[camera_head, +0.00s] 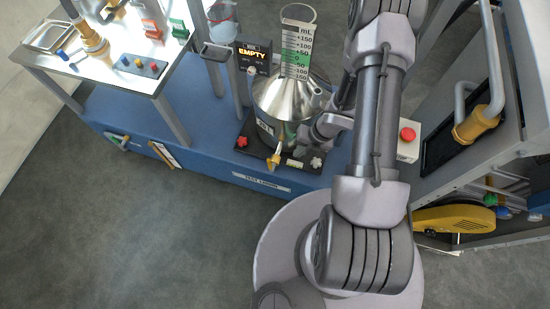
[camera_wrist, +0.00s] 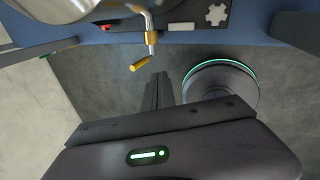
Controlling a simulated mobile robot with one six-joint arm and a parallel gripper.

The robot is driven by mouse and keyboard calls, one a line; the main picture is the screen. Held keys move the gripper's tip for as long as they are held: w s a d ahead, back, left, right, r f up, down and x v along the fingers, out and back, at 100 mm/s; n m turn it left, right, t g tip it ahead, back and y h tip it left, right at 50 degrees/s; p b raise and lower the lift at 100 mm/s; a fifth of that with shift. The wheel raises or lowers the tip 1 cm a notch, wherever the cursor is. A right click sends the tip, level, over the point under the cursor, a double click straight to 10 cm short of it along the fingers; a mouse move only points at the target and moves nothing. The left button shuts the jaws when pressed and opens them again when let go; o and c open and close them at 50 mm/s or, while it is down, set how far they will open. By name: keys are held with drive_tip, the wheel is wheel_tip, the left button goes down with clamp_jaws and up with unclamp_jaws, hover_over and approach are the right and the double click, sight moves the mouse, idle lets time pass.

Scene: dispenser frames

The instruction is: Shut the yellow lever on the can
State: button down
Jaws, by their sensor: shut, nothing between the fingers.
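The silver can (camera_head: 287,98) stands on a black plate on the blue bench, with a tall scale at its top. Low on its front is a small brass tap with a yellow lever (camera_head: 272,162). In the wrist view the yellow lever (camera_wrist: 140,63) slants down and left from below the brass tap (camera_wrist: 151,38), on a thin pipe from the can (camera_wrist: 50,6). My gripper (camera_wrist: 161,76) is shut and empty, its dark fingers just below and right of the lever's tip, with a gap in the picture. In the head view my wrist is close by the can's right side; the fingertips are hard to make out.
A white star knob (camera_head: 316,163) is on the plate's right corner. A box with a red button (camera_head: 407,134) is right of my arm. Open floor (camera_head: 150,240) lies in front of the bench.

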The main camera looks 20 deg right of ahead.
sight(270, 165)
drive_tip(key=w+a+f+b, duration=0.3)
drive_tip(key=a+f+b, duration=0.3)
drive_tip(key=f, duration=0.3)
drive_tip(key=shift+a+f, duration=0.35)
drive_tip(key=shift+w, duration=0.1)
